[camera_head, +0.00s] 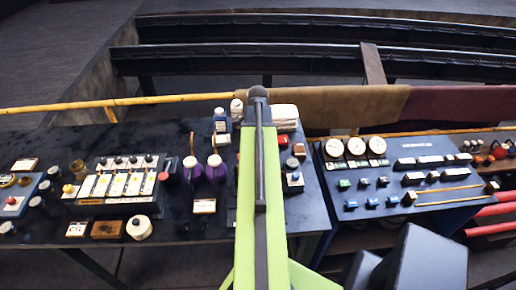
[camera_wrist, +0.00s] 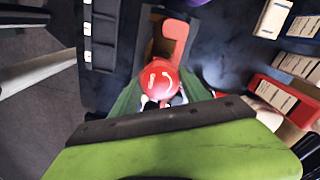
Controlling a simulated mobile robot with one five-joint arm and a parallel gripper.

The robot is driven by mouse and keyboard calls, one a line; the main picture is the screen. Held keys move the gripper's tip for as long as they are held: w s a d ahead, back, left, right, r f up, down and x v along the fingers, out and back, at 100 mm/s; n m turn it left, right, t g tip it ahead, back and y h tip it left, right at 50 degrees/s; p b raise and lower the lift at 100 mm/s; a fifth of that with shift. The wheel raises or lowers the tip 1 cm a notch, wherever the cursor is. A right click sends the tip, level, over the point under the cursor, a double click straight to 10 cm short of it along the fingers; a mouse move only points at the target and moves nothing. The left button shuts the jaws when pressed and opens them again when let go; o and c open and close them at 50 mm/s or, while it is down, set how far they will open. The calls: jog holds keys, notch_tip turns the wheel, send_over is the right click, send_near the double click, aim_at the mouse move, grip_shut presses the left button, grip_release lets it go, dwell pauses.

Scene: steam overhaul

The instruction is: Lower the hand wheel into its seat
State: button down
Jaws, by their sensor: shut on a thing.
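A round red hand wheel (camera_wrist: 159,82) with pale curved marks on its top shows in the middle of the wrist view. My gripper (camera_wrist: 162,103) is at its near edge, shut on it; the dark fingertips are partly hidden by my green arm link in front. A red upright piece (camera_wrist: 175,38) on a dark brown block stands just behind the wheel. I cannot make out the seat, or whether the wheel touches anything below. In the head view my green arm covers the middle of the table, and neither gripper nor wheel can be made out.
A blue gauge console (camera_head: 400,175) stands to the right. In the wrist view a red box with pale labels (camera_wrist: 262,88) is close on the right.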

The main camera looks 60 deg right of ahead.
jog(key=shift+f, duration=0.2)
dwell(0.4)
jog(key=shift+c, duration=0.8)
grip_release()
notch_tip(320, 180, up, 7)
jog(key=p, duration=0.6)
jog(key=shift+f, duration=0.15)
jog(key=shift+f, duration=0.1)
